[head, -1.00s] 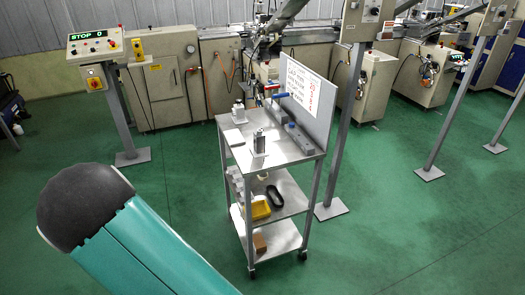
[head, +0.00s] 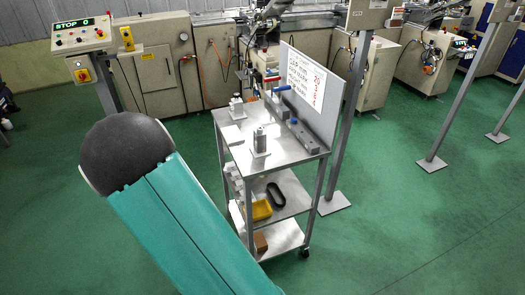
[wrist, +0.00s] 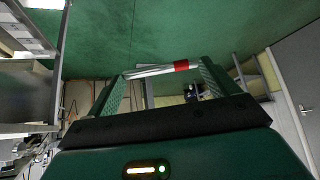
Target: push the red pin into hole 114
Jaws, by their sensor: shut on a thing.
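My gripper (wrist: 161,71) shows in the wrist view with its two green ridged fingers apart, shut on the red pin (wrist: 181,66). The pin is a shiny metal rod with a red band toward its right part. It lies across between the fingertips, slightly tilted. The gripper and pin are out of sight in the head view, where only my teal arm with a dark rounded joint shows. I cannot make out hole 114 or any hole number in either view.
A steel trolley (head: 236,146) stands ahead with small metal fixtures, a grey block (head: 300,131) and an upright printed board (head: 308,84). A post (head: 347,115) stands behind it. Beige machines (head: 149,78) and a STOP panel (head: 79,36) line the back.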

